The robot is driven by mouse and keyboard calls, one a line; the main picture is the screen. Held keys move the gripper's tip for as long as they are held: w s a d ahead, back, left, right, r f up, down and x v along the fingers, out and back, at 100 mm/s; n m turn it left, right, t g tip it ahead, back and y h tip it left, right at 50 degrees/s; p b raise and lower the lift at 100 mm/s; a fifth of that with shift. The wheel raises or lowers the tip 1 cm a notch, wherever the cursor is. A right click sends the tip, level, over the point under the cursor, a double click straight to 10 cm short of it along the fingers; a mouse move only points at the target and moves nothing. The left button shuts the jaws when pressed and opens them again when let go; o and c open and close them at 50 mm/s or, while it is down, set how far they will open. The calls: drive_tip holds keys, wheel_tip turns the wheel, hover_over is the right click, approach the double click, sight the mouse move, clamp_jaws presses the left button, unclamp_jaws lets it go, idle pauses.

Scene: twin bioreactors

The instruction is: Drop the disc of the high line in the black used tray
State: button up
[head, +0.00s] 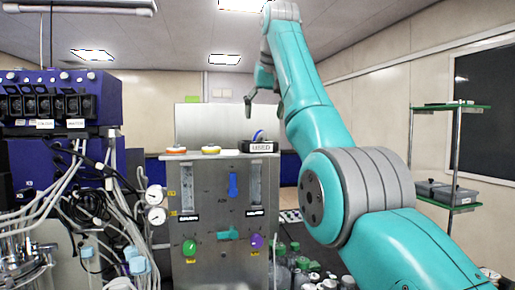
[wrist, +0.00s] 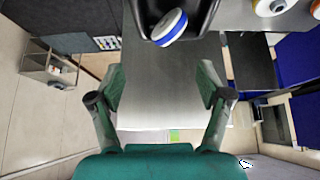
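The black used tray (head: 262,147), labelled USED, stands at the right end of the top of the steel panel cabinet (head: 215,215). In the wrist view the tray (wrist: 208,14) is at the top edge, partly cut off. A white disc with a blue rim (wrist: 169,27) lies tilted in it; its blue edge (head: 258,135) rises above the tray in the head view. My gripper (wrist: 160,80) is open and empty, with bare steel showing between its fingers. In the head view it (head: 248,106) is above the tray, apart from it, and partly hidden by my arm.
An orange-rimmed disc (head: 176,150) and a yellow-orange disc (head: 211,150) sit on the cabinet top left of the tray. Hoses and a blue pump unit (head: 60,100) crowd the left. Bottles (head: 300,262) stand below right. A shelf rack (head: 450,150) stands at the far right.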

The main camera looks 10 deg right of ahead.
drive_tip(key=v, duration=1.2)
drive_tip(key=shift+f, duration=0.1)
